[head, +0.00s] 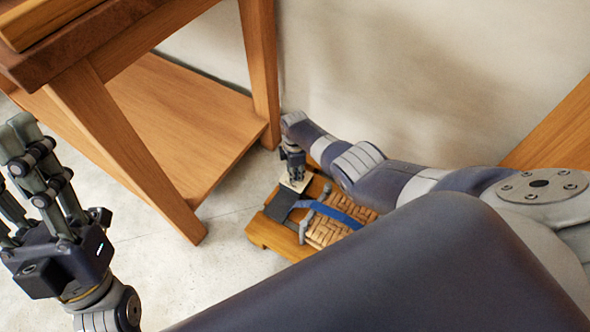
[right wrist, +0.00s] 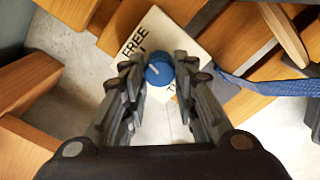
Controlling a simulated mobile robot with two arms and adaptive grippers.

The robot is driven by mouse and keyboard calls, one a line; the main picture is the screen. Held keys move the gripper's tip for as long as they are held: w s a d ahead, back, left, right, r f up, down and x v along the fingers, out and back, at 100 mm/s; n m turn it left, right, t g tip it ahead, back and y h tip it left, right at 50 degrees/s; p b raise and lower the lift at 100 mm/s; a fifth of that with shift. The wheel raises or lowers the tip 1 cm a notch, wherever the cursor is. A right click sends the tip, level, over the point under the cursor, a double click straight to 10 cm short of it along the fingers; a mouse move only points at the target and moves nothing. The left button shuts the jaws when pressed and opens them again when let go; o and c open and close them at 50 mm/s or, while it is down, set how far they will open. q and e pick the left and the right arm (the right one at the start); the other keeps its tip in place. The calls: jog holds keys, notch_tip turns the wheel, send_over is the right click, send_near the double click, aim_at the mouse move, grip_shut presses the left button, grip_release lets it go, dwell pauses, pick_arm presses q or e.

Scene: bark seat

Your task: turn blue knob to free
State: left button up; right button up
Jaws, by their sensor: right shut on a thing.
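The blue knob (right wrist: 159,72) sits on a cream plate (right wrist: 152,28) in the right wrist view. The plate reads "FREE"; a second word is mostly hidden by a finger. A short pale mark on the knob points up and left, roughly toward "FREE". My right gripper (right wrist: 160,82) is shut on the knob, a finger on each side. In the head view the right gripper (head: 293,172) reaches down over the plate (head: 296,184) and hides the knob. My left gripper (head: 18,165) is raised at the left, open and empty, partly cut off by the picture edge.
The plate belongs to a low wooden seat (head: 272,236) with a woven panel (head: 324,233), a blue strap (head: 340,213) and a dark plate (head: 281,206). A wooden table (head: 118,120) with a lower shelf stands left of it. A wall (head: 400,80) rises behind. Bare floor (head: 200,275) lies in front.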

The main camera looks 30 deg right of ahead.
jog(key=shift+n, duration=1)
jog(key=o, duration=1)
jog(key=shift+o, duration=0.2)
jog(key=shift+r, duration=0.15)
notch_tip(320, 180, up, 12)
jog(key=shift+f, duration=0.2)
